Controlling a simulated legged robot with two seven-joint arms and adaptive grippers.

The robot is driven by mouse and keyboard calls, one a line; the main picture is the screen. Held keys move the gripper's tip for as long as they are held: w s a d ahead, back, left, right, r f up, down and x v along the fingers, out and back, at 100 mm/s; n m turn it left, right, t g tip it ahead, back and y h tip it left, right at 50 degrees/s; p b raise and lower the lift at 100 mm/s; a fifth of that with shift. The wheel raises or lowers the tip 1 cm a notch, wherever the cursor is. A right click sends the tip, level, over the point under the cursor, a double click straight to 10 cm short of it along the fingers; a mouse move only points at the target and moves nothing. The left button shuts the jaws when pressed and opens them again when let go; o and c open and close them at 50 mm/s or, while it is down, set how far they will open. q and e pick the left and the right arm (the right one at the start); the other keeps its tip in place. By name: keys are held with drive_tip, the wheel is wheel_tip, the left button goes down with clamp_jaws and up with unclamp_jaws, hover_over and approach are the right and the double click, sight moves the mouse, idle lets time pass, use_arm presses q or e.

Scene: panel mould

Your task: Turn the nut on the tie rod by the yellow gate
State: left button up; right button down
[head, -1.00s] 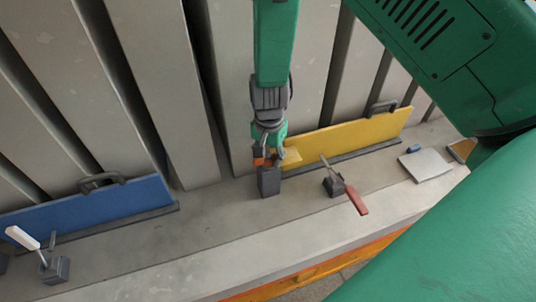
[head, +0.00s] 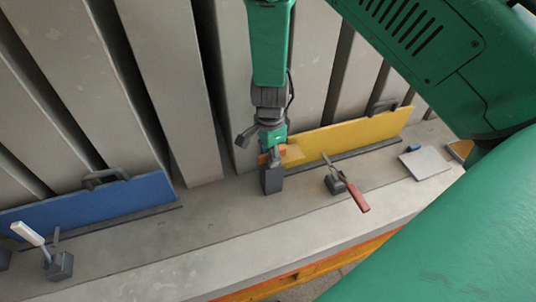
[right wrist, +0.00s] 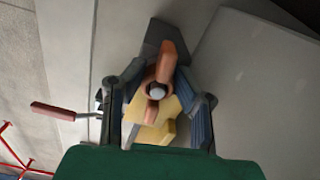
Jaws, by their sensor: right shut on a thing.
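The yellow gate (head: 345,134) stands on the concrete ledge in the head view. At its left end is an orange winged nut (head: 264,158), just above a dark block (head: 271,180). My right gripper (head: 270,150) reaches down from above and is shut on the nut. In the right wrist view, the nut (right wrist: 170,62) shows its two wings around the pale round rod end (right wrist: 158,92), with my right gripper's fingers (right wrist: 159,95) on either side. A yellow piece (right wrist: 165,113) lies just below the nut. Most of the rod is hidden. My left gripper is not in view.
A red-handled clamp (head: 347,187) stands in front of the yellow gate. A blue gate (head: 90,207) and a white-handled clamp (head: 45,250) are at left. A grey plate (head: 425,162) lies at right. The ledge between the gates is mostly clear.

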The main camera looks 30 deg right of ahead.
drive_tip(key=shift+s+d, duration=0.15)
drive_tip(key=shift+d, duration=0.25)
drive_tip(key=m, duration=0.3)
drive_tip(key=shift+d+m, duration=0.1)
drive_tip(key=shift+m, duration=0.2)
drive_tip(key=c, duration=1.4)
unclamp_jaws()
drive_tip(key=shift+o, duration=1.3)
drive_tip(key=shift+d, duration=0.35)
drive_tip(key=shift+r, duration=0.15)
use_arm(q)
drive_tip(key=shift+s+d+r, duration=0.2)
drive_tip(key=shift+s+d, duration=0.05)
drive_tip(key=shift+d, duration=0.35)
use_arm(e)
wheel_tip(320, 180, up, 11)
drive_tip(key=shift+d+r, duration=0.2)
drive_tip(key=shift+d, duration=0.2)
